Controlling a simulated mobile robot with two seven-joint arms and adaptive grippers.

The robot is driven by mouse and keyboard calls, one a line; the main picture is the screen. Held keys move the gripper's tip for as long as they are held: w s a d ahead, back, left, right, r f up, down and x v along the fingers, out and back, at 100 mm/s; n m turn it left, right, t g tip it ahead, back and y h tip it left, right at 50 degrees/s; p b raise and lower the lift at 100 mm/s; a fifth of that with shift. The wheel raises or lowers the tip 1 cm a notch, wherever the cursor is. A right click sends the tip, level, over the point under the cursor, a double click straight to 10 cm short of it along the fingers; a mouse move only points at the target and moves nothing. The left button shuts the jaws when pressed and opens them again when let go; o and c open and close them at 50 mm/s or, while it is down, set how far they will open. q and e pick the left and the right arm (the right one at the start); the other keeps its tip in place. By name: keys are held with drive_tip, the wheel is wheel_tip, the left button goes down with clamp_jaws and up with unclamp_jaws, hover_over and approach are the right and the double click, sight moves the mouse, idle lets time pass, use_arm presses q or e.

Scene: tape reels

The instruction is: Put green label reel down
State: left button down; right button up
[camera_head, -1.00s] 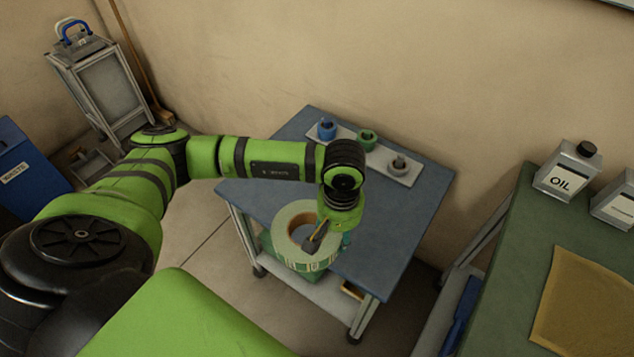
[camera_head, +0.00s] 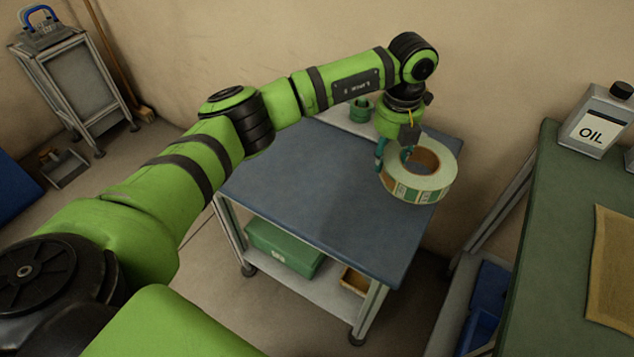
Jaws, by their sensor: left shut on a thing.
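A large cream reel (camera_head: 447,183) with a green-marked label band around its side is over the right part of the blue-topped cart. My left gripper (camera_head: 393,158) is shut on the left wall of the reel, one finger outside it and one in its hole. The reel looks slightly tilted; I cannot tell whether it touches the top. A light plate (camera_head: 342,123) at the cart's back carries a green peg holder (camera_head: 361,109); my arm and gripper hide the rest of the plate. My right gripper is not in view.
The blue cart top (camera_head: 310,200) is bare at its middle and front. A green box (camera_head: 285,250) sits on the cart's lower shelf. A green bench (camera_head: 535,240) with an oil can (camera_head: 595,125) stands at right.

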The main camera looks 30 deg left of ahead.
use_arm(q)
drive_tip(key=n, duration=0.1)
drive_tip(key=w+n+b, duration=0.1)
drive_tip(key=n, duration=0.1)
drive_tip(key=d+n, duration=0.1)
drive_tip(key=n, duration=0.1)
drive_tip(key=shift+w+d+b, duration=0.1)
drive_tip(key=shift+w+b, duration=0.15)
drive_tip(key=shift+b, duration=0.15)
drive_tip(key=shift+n, duration=0.5)
drive_tip(key=shift+f, duration=0.15)
drive_tip(key=s+a+f, duration=0.2)
drive_tip(key=a, duration=0.1)
drive_tip(key=s+a+f+p, duration=0.1)
drive_tip(key=s+a+f, duration=0.1)
drive_tip(key=a, duration=0.1)
drive_tip(key=s+a+f, duration=0.2)
drive_tip(key=a, duration=0.1)
drive_tip(key=shift+a+f+p, duration=0.25)
drive_tip(key=shift+a+p, duration=0.05)
wheel_tip(320, 180, down, 4)
drive_tip(key=shift+s+r, duration=0.1)
drive_tip(key=shift+r, duration=0.15)
drive_tip(key=shift+f, duration=0.35)
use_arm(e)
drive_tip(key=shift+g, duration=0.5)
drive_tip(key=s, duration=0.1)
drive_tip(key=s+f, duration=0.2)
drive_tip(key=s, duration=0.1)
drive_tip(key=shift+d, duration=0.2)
